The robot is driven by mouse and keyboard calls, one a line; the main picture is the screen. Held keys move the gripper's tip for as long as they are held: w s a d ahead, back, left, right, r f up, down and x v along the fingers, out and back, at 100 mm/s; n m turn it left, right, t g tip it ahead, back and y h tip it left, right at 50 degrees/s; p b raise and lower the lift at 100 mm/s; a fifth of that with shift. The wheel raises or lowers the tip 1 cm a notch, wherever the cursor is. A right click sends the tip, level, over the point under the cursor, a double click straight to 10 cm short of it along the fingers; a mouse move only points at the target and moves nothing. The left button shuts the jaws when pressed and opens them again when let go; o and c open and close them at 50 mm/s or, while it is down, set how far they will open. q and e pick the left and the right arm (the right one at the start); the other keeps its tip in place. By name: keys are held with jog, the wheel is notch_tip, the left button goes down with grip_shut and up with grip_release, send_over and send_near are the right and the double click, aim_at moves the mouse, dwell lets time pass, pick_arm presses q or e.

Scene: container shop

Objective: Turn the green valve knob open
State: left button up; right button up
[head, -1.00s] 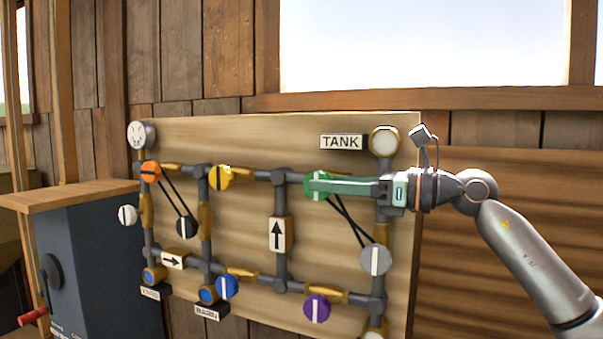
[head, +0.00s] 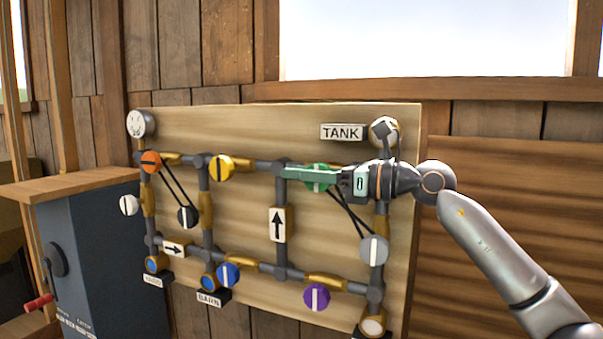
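The green valve knob (head: 317,188) is on the upper pipe of the wooden board, below and left of the TANK sign. It is round, and part of a pale upright stripe shows on it. My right gripper (head: 290,173) comes in from the right. Its long green fingers lie across the front of the knob, with the tips past its left edge. They hide the knob's middle. The fingers overlap, so I cannot tell whether they are open, shut or touching the knob. My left gripper is not in view.
Other knobs share the board: yellow (head: 221,167), orange (head: 150,162), grey (head: 374,250), purple (head: 316,297) and blue (head: 228,275). Dark links (head: 346,214) run from near the green knob to the grey one. A dark cabinet (head: 95,250) stands at left.

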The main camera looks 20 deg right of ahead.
grip_shut()
